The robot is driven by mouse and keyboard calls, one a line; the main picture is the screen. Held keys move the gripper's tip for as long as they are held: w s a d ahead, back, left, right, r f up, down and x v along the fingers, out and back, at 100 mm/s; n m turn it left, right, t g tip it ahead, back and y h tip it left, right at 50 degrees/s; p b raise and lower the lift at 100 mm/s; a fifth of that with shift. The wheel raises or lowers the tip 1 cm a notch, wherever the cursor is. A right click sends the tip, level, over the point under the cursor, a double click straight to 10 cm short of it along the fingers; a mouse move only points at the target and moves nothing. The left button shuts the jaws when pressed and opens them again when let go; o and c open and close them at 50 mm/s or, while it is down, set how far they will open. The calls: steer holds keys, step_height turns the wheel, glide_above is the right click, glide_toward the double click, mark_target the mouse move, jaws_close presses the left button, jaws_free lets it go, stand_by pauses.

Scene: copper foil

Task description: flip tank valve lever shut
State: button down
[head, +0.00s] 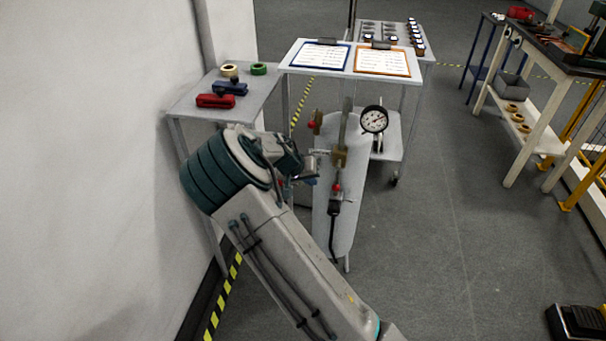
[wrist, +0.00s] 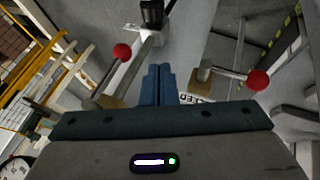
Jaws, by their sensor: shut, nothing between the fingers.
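Two levers with red ball knobs show in the wrist view. One knob (wrist: 122,51) is up and left on a slanted metal rod, and the other knob (wrist: 258,80) is at the right on a rod pointing right. Each rod starts at a brass block. My gripper (head: 312,167) is beside the fittings in the head view. Its blue fingers (wrist: 158,84) are shut and empty between the two levers, with no clear contact. I cannot tell which lever is the tank valve's.
A round gauge (head: 374,119) is right of the fittings, and a black hose (head: 332,229) hangs below. A stand with clipboards (head: 382,62) is behind, and a side table (head: 185,101) with tape rolls is at the left. A white wall is close left.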

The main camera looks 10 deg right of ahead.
mark_target(335, 188)
steer(key=shift+d+f, duration=0.3)
steer(key=shift+d, duration=0.45)
steer(key=shift+d+f, duration=0.35)
steer(key=shift+d, duration=0.45)
steer(key=shift+d+f, duration=0.3)
steer(key=shift+d, duration=0.45)
steer(key=shift+s+d+f+h, duration=0.15)
steer(key=shift+d+f+h, duration=0.1)
steer(key=shift+h, duration=0.25)
steer(key=shift+s+d+f+n+g+h+b, duration=0.1)
steer(key=shift+d+f+n+g+h+b, duration=0.15)
steer(key=shift+h, duration=0.2)
steer(key=shift+s+d+f+n+g+h+b, duration=0.15)
steer(key=shift+d+h+b, duration=0.1)
steer(key=shift+h+b, duration=0.15)
steer(key=h, duration=0.1)
steer(key=d+h+b, duration=0.1)
steer(key=h, duration=0.1)
steer(key=shift+s+d+n, duration=0.15)
steer(key=shift+d+n, duration=0.1)
steer(key=shift+n, duration=0.15)
steer(key=s+d+r+n+h+b, duration=0.1)
steer(key=d+r+n+h+b, duration=0.3)
steer(key=h, duration=0.5)
steer(key=shift+s+d+t+h+b, duration=0.3)
steer(key=shift+s+d+h+b, duration=0.1)
steer(key=shift+d, duration=0.65)
